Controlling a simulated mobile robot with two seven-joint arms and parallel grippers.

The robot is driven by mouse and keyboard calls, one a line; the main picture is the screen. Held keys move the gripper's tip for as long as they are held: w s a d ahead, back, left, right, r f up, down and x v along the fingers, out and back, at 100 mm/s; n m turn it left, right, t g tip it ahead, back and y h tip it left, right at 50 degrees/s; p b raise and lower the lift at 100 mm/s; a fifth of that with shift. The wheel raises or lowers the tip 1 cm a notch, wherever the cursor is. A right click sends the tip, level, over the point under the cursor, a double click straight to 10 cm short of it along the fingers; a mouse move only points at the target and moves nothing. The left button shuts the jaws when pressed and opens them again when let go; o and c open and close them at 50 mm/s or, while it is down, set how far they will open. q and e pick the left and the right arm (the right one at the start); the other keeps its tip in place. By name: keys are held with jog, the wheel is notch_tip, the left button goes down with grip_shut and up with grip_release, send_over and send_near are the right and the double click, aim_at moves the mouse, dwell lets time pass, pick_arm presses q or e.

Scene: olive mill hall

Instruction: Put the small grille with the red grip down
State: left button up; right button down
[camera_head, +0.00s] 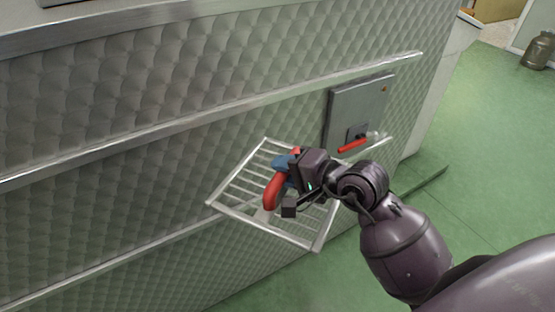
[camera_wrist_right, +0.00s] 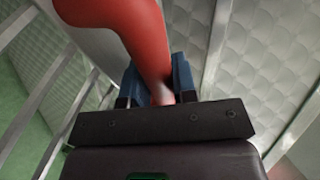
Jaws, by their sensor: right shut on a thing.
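The small grille (camera_head: 237,206) is a pale metal frame with parallel bars. In the head view it hangs tilted in front of the quilted metal machine wall. Its red grip (camera_head: 272,192) shows near its middle, and it fills the upper part of the right wrist view (camera_wrist_right: 150,40). My right gripper (camera_head: 284,170) has its blue fingers shut on the red grip; the wrist view shows the fingers (camera_wrist_right: 160,82) on both sides of it. The grille's bars (camera_wrist_right: 35,105) run along the left of the wrist view. The gripper hides part of the grille. My left gripper is not in view.
The quilted metal wall (camera_head: 120,120) fills the left and middle, with metal rails across it. A grey hatch (camera_head: 357,105) with a red handle (camera_head: 352,146) is close to my right gripper. Green floor (camera_head: 480,150) lies open at the right. A dark metal can (camera_head: 538,52) stands far right.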

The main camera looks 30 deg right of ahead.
jog(key=w+d+r+m+h, duration=0.1)
jog(key=d+r+m+h, duration=0.1)
jog(key=d+r, duration=1)
jog(key=w+d+r+m+h, duration=0.2)
jog(key=d+r, duration=1.1)
jog(key=r, duration=1.3)
jog(key=w+d+r+m+t+h, duration=0.1)
jog(key=d+r+h, duration=0.3)
jog(key=d+r, duration=0.9)
notch_tip(320, 180, up, 6)
jog(key=shift+w+r+m, duration=0.1)
jog(key=shift+w+m, duration=0.1)
jog(key=shift+m, duration=0.6)
jog(key=shift+d, duration=0.15)
